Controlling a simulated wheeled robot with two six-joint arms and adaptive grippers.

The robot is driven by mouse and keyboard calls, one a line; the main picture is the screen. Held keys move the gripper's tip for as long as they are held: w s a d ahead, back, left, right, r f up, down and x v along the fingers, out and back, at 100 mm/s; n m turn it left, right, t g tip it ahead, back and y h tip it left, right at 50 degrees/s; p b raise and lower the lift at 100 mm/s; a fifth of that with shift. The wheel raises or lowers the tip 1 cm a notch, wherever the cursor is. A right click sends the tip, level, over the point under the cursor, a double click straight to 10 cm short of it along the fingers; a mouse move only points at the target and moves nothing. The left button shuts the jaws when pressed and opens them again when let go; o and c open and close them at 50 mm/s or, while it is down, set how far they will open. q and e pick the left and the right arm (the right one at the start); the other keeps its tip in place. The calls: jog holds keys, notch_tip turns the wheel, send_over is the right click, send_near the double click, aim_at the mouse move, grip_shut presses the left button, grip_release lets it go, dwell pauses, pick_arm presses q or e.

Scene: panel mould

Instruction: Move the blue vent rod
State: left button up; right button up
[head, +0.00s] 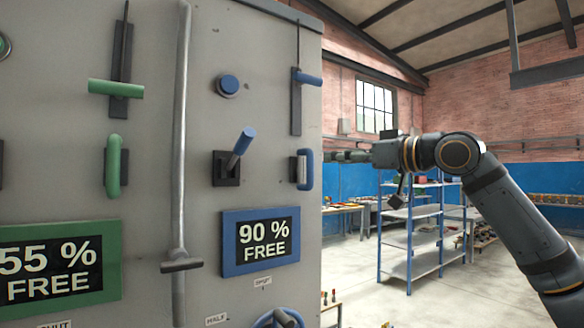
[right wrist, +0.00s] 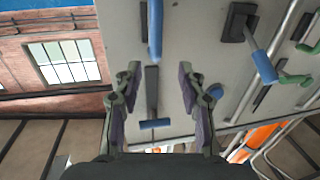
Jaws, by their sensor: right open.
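I take the blue vent rod (head: 308,77) to be the thin rod with a blue cross handle at the panel's upper right, over a narrow dark plate. In the right wrist view, its blue handle (right wrist: 155,124) and plate lie between my fingers in the picture; contact does not show. My right gripper (head: 337,156) is at the panel's right edge in the head view, lower than the rod's handle. Its two fingers (right wrist: 158,78) are wide apart with nothing held. My left gripper is not in view.
Near the rod are a blue round knob (head: 229,84), a blue lever (head: 240,148) and a blue loop handle (head: 306,169). A "90 % FREE" sign (head: 262,240) hangs below. Green controls sit left of a grey pipe (head: 181,120). Blue shelving (head: 410,240) stands behind, with open floor.

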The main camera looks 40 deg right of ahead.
aim_at(313, 158)
jog(key=w+p, duration=0.8)
jog(key=w, duration=0.1)
jog(key=shift+w+a+r, duration=0.15)
jog(key=shift+w+a, duration=0.05)
jog(key=shift+w, duration=0.1)
jog(key=shift+w+d+f, duration=0.15)
jog(key=shift+d+f, duration=0.05)
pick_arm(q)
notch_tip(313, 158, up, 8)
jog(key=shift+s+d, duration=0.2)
pick_arm(e)
jog(key=shift+a, duration=0.15)
jog(key=c, duration=0.4)
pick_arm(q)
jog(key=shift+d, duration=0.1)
pick_arm(e)
grip_shut()
jog(key=shift+w, duration=0.1)
